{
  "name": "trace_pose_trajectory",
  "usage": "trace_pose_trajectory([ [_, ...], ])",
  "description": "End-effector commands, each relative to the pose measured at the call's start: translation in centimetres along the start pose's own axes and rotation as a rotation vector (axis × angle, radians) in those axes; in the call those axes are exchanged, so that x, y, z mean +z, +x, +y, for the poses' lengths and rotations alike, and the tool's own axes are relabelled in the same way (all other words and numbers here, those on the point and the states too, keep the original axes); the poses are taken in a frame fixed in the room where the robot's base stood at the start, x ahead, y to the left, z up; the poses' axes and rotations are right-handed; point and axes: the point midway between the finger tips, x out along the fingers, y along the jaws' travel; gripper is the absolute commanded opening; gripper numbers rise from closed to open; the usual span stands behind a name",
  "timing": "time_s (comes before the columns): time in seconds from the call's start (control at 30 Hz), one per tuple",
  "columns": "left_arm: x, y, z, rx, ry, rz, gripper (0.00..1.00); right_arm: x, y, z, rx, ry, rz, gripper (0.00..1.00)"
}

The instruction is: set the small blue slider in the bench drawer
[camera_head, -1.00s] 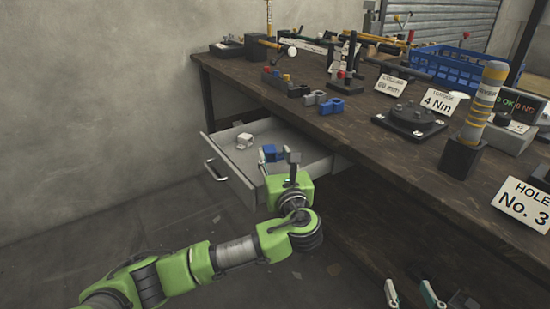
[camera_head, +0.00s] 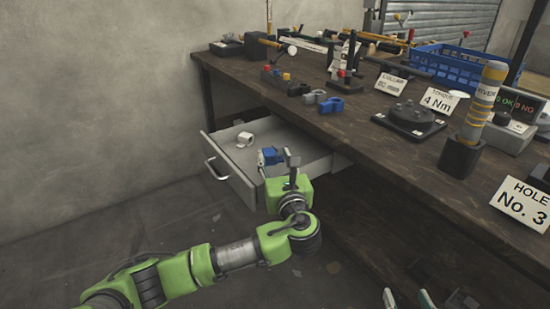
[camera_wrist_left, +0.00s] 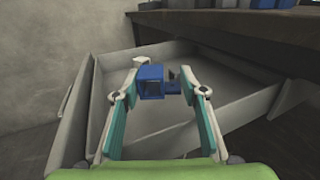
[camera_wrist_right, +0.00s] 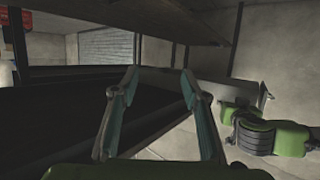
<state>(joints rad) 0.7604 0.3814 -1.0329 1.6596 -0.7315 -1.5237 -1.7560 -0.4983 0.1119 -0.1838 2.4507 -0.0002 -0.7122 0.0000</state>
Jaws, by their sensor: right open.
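The bench drawer (camera_head: 232,180) is pulled out below the bench's left end. The small blue slider (camera_head: 268,156) is inside its outline, low over or on the drawer floor; contact is hard to tell. My left gripper (camera_head: 282,160) reaches into the drawer over its front right part. In the left wrist view its fingers are spread, with the blue slider (camera_wrist_left: 151,82) between and just beyond the tips. My right gripper (camera_head: 407,300) is open and empty at the bottom edge of the head view; its spread fingers show in the right wrist view (camera_wrist_right: 159,72).
A white ring-like part (camera_head: 246,140) lies in the drawer's back left. The wooden bench (camera_head: 300,115) overhangs the drawer's right side. On it stand a blue clamp-like part (camera_head: 331,105), a grey one (camera_head: 313,97), a blue crate (camera_head: 462,66) and signs.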

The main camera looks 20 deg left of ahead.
Motion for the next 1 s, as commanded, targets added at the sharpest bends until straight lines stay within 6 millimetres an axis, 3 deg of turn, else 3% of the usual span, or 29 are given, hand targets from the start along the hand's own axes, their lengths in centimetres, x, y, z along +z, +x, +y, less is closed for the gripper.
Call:
trace_pose_trajectory([
  [0.4,-0.1,-0.1,-0.1,-0.002,0.004,0.005,0.54,-0.1,0.0,0.0,0.001,0.0,0.011,0.42],
  [0.57,1.0,-0.3,-0.1,-0.003,0.002,0.005,0.54,-2.1,0.1,-0.2,-0.005,-0.002,0.096,0.42],
  [1.0,1.2,-6.6,-0.1,-0.003,0.002,0.005,0.54,7.5,-2.9,1.1,0.022,0.001,-0.356,0.42],
])
